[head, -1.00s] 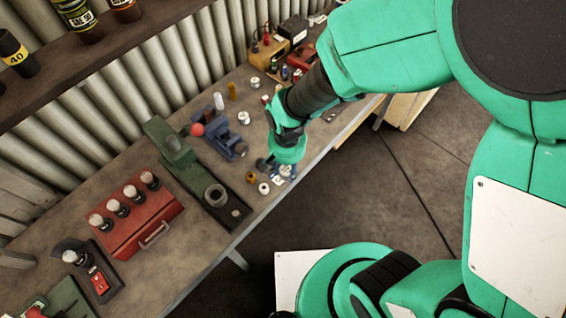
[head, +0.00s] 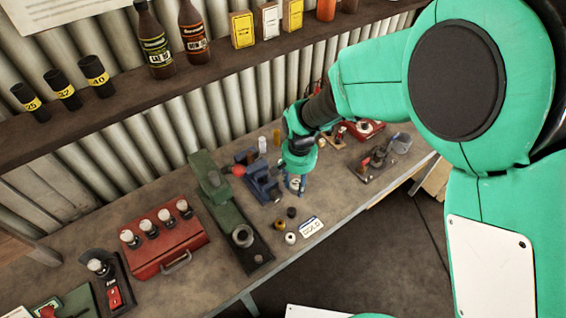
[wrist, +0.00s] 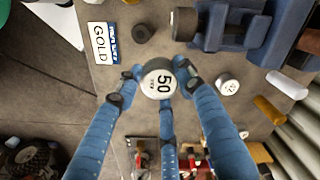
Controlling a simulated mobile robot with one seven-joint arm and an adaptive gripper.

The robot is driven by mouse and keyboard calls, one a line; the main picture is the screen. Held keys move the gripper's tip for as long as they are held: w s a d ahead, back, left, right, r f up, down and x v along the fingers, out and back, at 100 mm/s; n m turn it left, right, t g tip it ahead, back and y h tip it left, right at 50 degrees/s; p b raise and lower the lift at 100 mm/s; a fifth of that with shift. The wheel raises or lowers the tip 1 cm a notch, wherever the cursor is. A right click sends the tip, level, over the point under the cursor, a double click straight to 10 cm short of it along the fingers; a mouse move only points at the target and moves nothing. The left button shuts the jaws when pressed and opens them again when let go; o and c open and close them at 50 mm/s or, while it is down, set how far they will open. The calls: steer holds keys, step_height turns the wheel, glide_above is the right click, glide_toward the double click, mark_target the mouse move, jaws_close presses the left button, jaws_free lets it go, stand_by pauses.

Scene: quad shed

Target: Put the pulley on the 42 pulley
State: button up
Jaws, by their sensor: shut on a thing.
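My gripper (wrist: 160,82) has blue fingers closed around a round pulley (wrist: 159,84) with a pale face marked 50 and a dark side. In the head view my gripper (head: 295,184) is over the bench, beside the blue vise and beyond the GOLD card. A pale round piece with small holes (wrist: 228,84) lies right of the fingers in the wrist view; I cannot read a number on it. A small black round piece (wrist: 143,33) lies near the card. I cannot make out a mark 42 on anything.
The blue vise (head: 262,183) stands close to my gripper. The GOLD card (head: 311,228), a brass piece (head: 280,225) and a white piece (head: 290,238) lie near the bench's front edge. A green machine (head: 228,205) and red box (head: 165,240) stand left. A shelf (head: 150,95) runs above.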

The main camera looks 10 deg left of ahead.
steer(key=w+a, duration=0.2)
steer(key=w, duration=0.2)
steer(key=w+a+f, duration=0.1)
steer(key=w+a, duration=0.1)
steer(key=w, duration=0.3)
steer(key=w+a, duration=0.3)
steer(key=w, duration=0.2)
steer(key=shift+w+f+b, duration=0.2)
steer(key=shift+b, duration=0.15)
steer(key=shift+f, duration=1.8)
steer(key=shift+f, duration=0.1)
steer(key=o, duration=1.2)
step_height(320, 180, up, 12)
steer(key=shift+r+p, duration=0.15)
steer(key=shift+p, duration=0.15)
